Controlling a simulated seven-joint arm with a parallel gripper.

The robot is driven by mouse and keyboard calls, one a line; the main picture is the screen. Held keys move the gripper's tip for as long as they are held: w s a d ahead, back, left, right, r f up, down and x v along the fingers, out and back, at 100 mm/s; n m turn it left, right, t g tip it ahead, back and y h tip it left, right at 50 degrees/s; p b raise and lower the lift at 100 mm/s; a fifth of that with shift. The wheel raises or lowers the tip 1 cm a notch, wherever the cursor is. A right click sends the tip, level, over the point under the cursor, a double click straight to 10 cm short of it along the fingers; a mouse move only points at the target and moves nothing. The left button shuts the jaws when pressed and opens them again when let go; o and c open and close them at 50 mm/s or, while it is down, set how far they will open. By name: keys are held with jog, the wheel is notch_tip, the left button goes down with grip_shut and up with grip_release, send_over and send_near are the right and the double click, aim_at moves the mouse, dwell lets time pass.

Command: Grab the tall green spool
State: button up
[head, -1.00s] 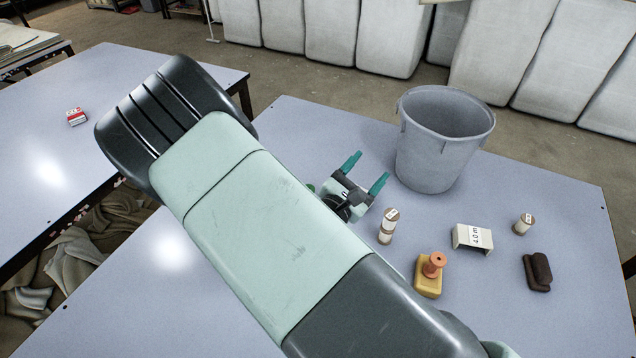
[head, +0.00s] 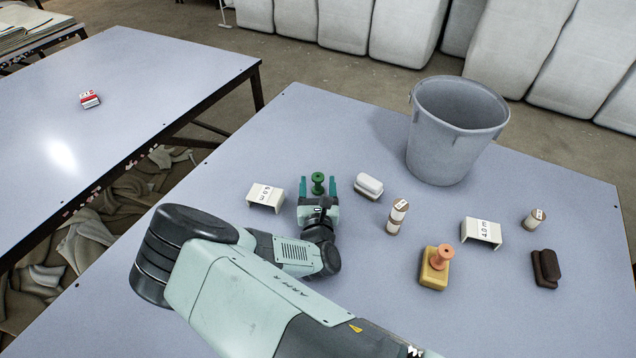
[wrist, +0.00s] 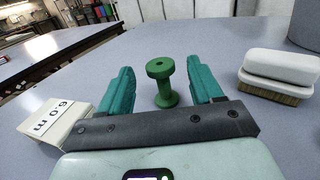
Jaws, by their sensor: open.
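The green spool (head: 318,182) stands upright on the table, left of the middle in the head view. In the wrist view the green spool (wrist: 161,84) shows between the two teal fingers, a little beyond the gripper's dark crossbar. My gripper (head: 318,186) is open and low, with one finger to each side of the spool as seen from the head. In the wrist view my gripper (wrist: 162,85) shows a gap on both sides of the spool, and neither finger appears to touch it.
A white bracket marked 6.0 m (head: 265,196) stands close left of my gripper. A white brush (head: 369,185) lies close right. Farther right are a pale spool (head: 397,216), an orange spool on a yellow block (head: 437,264), a 4.0 m bracket (head: 481,233) and a grey bin (head: 455,135).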

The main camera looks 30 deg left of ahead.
aim_at(318, 173)
jog(key=x, duration=0.4)
jog(key=shift+w+a, duration=0.1)
jog(key=shift+w, duration=0.1)
jog(key=shift+c, duration=0.4)
jog(key=c, duration=1)
jog(key=shift+r, duration=0.1)
jog(key=shift+c, duration=0.2)
